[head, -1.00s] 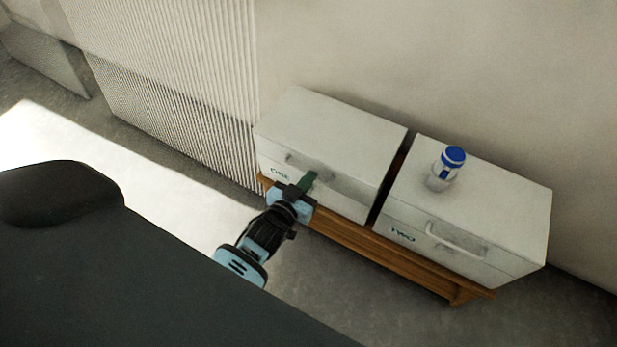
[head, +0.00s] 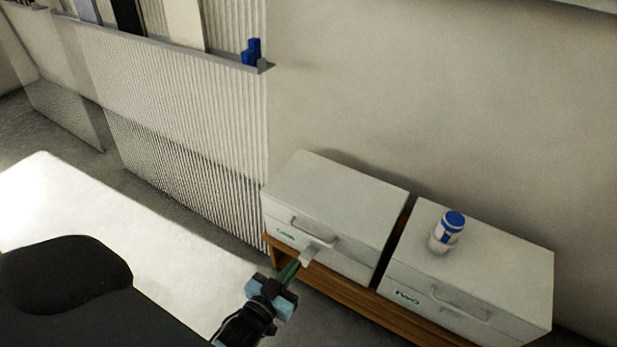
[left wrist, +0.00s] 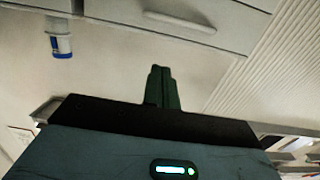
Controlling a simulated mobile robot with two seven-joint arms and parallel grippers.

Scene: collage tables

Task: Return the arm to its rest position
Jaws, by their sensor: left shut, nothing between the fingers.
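My left gripper (head: 290,271) is low in the head view, in front of the left white drawer box (head: 335,205) marked ONE. Its dark green fingers are shut with nothing between them. A pale piece shows at the fingertips, just below the box's handle (head: 313,230); I cannot tell whether they touch. In the left wrist view the shut fingers (left wrist: 161,88) stand apart from the white drawer fronts (left wrist: 110,10) and a handle (left wrist: 180,22). My right gripper is not in view.
The right box (head: 500,245), marked TWO, carries a white bottle with a blue cap (head: 447,233). Both boxes stand on a wooden bench (head: 345,292). A ribbed panel (head: 180,130) with a ledge stands at the left, with a small blue object (head: 252,52) on the ledge.

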